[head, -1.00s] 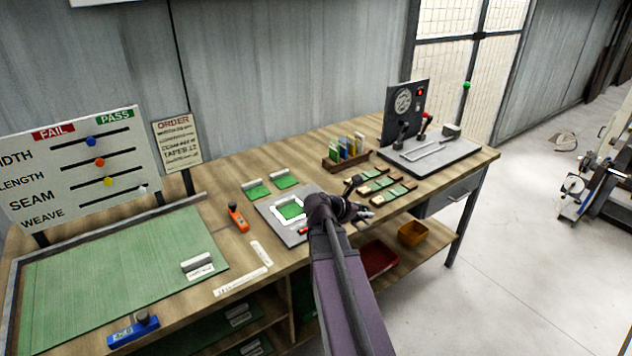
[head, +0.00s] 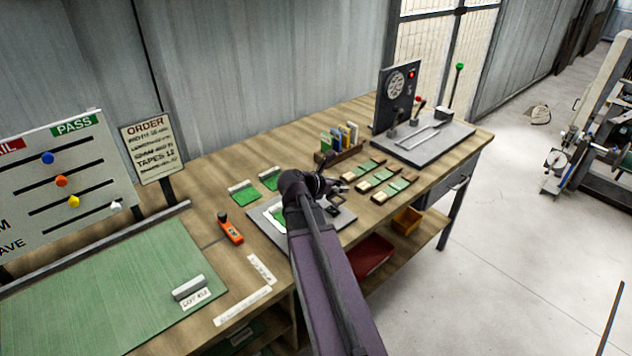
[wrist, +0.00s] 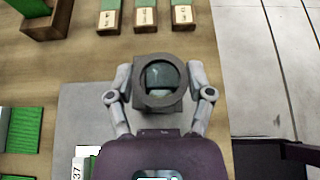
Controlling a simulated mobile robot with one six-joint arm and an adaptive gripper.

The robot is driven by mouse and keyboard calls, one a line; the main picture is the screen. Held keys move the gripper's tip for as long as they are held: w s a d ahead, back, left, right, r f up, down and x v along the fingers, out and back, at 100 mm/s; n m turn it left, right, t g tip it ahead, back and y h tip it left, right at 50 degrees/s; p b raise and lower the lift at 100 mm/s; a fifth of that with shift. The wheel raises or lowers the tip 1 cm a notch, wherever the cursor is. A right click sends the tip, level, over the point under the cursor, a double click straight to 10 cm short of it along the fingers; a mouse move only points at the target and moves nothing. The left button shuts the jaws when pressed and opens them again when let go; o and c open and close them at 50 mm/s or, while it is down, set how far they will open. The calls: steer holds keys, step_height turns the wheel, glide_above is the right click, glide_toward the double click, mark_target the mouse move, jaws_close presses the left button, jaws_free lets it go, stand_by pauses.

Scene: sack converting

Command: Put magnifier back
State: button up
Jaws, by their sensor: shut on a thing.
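The magnifier (wrist: 158,82) is a dark square block with a round ring and a glassy lens, seen from above in the wrist view. My gripper (wrist: 160,92) is shut on it, one finger on each side. In the head view my gripper (head: 328,188) is over the right part of the grey plate (head: 343,219), and it largely hides the magnifier. A green sample with a white frame (head: 277,216) lies on the plate, partly behind my arm. I cannot tell how high the magnifier is above the bench.
Sample cards (head: 380,178) lie just beyond the gripper, with a wooden card rack (head: 340,153) to their left. A gauge tester (head: 425,137) stands at the back right. An orange tool (head: 230,228) lies left of the plate. Bare wood lies right of the plate.

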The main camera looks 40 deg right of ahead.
steer(key=shift+w, duration=0.25)
steer(key=shift+a, duration=0.1)
steer(key=shift+w+a+f+b, duration=0.4)
steer(key=shift+w+a, duration=0.05)
steer(key=shift+a, duration=0.25)
steer(key=shift+w+a+f+b, duration=0.35)
steer(key=shift+w+a+b, duration=0.1)
steer(key=shift+a, duration=0.2)
steer(key=w+d, duration=0.3)
steer(key=w, duration=0.1)
steer(key=w+d+f+b, duration=0.1)
steer(key=w+d, duration=0.6)
steer(key=w, duration=0.1)
steer(key=shift+w+d+f, duration=0.1)
steer(key=shift+d+f, duration=0.1)
steer(key=shift+d, duration=0.05)
steer(key=shift+f+b, duration=0.1)
steer(key=shift+b, duration=0.2)
steer(key=shift+f+b, duration=1.65)
steer(key=shift+f, duration=0.05)
